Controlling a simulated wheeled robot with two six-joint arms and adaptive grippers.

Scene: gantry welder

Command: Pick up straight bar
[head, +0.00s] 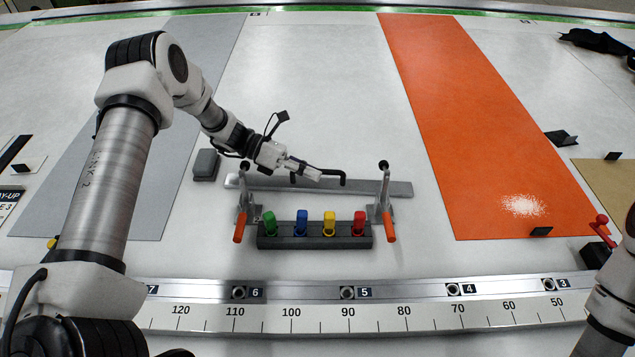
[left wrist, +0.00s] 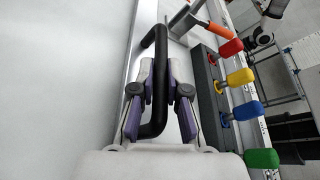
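The straight bar (head: 400,188) is a long flat grey metal strip with a black bent handle (head: 332,176). It lies across the bench behind the colored block, between two upright clamps. In the left wrist view the black handle (left wrist: 160,85) runs between my fingers, and the bar is the metal strip (left wrist: 146,22) beside it. My left gripper (head: 310,174) is at the handle; its fingertips (left wrist: 162,68) close in on both sides of the handle and appear to touch it. My right gripper is out of view; only part of my right arm shows at the right edge.
Two clamps with orange grips, left (head: 240,222) and right (head: 388,222), flank the bar. A dark block (head: 318,243) with green, blue, yellow and red knobs stands in front. A numbered rail (head: 400,292) runs along the front. An orange mat (head: 460,110) lies at the right.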

